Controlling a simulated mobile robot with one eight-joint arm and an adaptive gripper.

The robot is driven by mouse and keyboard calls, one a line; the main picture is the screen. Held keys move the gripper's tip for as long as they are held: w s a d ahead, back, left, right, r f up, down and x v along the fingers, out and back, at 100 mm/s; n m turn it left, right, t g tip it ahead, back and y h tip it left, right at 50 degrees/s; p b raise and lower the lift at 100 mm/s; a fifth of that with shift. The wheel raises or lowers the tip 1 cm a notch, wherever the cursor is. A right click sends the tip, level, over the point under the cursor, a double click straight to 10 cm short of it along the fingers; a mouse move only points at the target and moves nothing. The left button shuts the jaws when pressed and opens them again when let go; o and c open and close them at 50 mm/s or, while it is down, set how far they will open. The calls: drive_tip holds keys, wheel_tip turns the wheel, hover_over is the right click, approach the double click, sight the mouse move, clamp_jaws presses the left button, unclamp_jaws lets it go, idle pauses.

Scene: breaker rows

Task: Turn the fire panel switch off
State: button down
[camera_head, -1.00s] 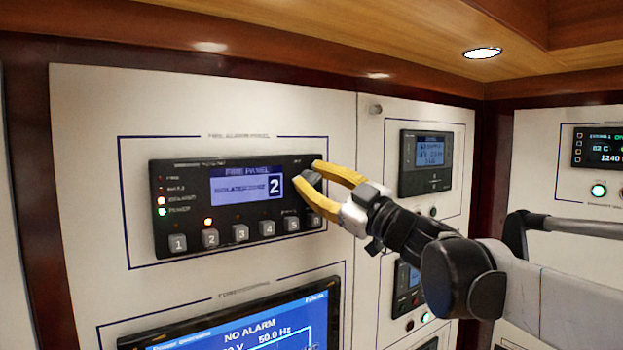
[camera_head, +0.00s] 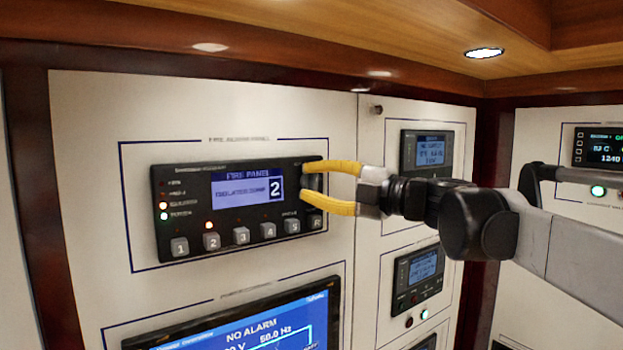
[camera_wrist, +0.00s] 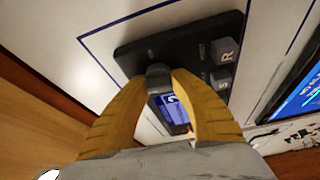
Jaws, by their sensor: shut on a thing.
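The fire panel (camera_head: 240,240) is a black unit on a white wall, with a lit display reading "FIRE PANEL" and a large 2. Its switch is a small dark knob (camera_wrist: 158,72) near the panel's right end. My gripper (camera_head: 305,181) comes in from the right, its two yellow fingers one above the other at that end. In the wrist view, the fingers stand on either side of the knob, shut on it. The knob is mostly hidden in the head view, and its pointing direction cannot be made out.
Numbered buttons (camera_head: 211,241) and an R button (camera_head: 315,222) run along the panel's lower edge, close below my lower finger. A blue screen (camera_head: 250,325) sits lower down. Other small display units (camera_head: 426,151) are on the wall to the right, behind my arm.

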drive_tip(key=shift+n, duration=0.6)
drive_tip(key=c, duration=1.1)
unclamp_jaws()
drive_tip(key=shift+g, duration=0.3)
drive_tip(key=v, duration=1.2)
drive_tip(key=shift+s+r, duration=0.1)
drive_tip(key=shift+r, duration=0.05)
drive_tip(key=shift+a, duration=0.1)
